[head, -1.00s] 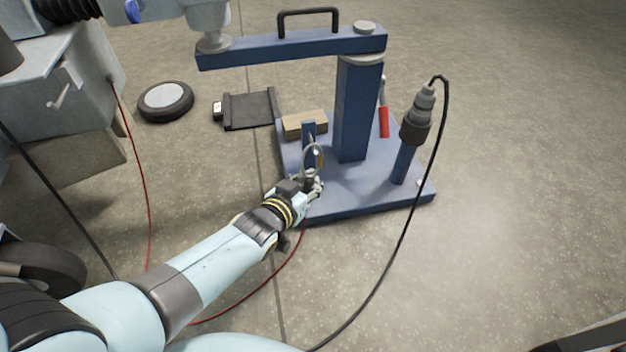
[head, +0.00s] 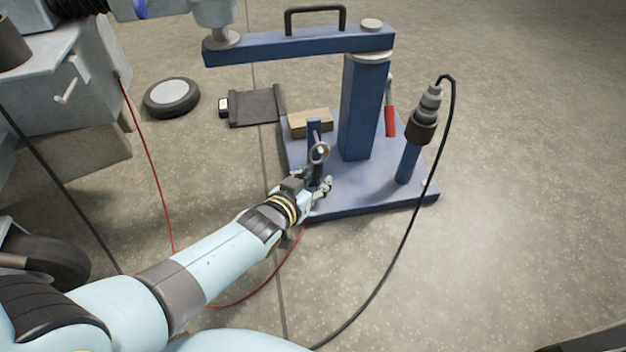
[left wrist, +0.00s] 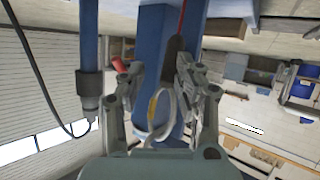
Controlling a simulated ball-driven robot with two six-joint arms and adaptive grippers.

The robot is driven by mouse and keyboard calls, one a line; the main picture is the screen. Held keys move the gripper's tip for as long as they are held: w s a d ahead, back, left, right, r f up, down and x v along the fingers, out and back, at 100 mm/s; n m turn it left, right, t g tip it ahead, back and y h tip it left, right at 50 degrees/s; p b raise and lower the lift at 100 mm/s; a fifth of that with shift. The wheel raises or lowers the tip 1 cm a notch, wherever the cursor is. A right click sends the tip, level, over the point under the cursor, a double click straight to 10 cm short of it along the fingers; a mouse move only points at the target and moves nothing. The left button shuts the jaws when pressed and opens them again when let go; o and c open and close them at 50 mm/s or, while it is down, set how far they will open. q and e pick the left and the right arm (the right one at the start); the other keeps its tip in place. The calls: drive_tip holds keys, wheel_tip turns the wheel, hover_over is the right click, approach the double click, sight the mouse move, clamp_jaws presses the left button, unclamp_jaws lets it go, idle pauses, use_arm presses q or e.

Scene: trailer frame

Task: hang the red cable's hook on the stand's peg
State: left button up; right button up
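The hook (head: 319,151) of the red cable is a grey ring with a dark grip below it. The red cable (head: 290,262) runs down behind my left arm. My left gripper (head: 318,187) is open around the dark grip, just below the ring. In the left wrist view the open fingers (left wrist: 158,84) stand either side of the ring (left wrist: 160,112) and grip (left wrist: 172,58). My right gripper is out of view.
The stand's blue base (head: 365,190) carries a thick column (head: 364,105), a tan block (head: 311,122), a red-handled lever (head: 390,122) and a plug (head: 425,118) with a black cable. A blue beam (head: 300,45) crosses above. The floor to the right is clear.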

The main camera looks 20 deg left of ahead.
use_arm(q)
drive_tip(key=v, duration=1.2)
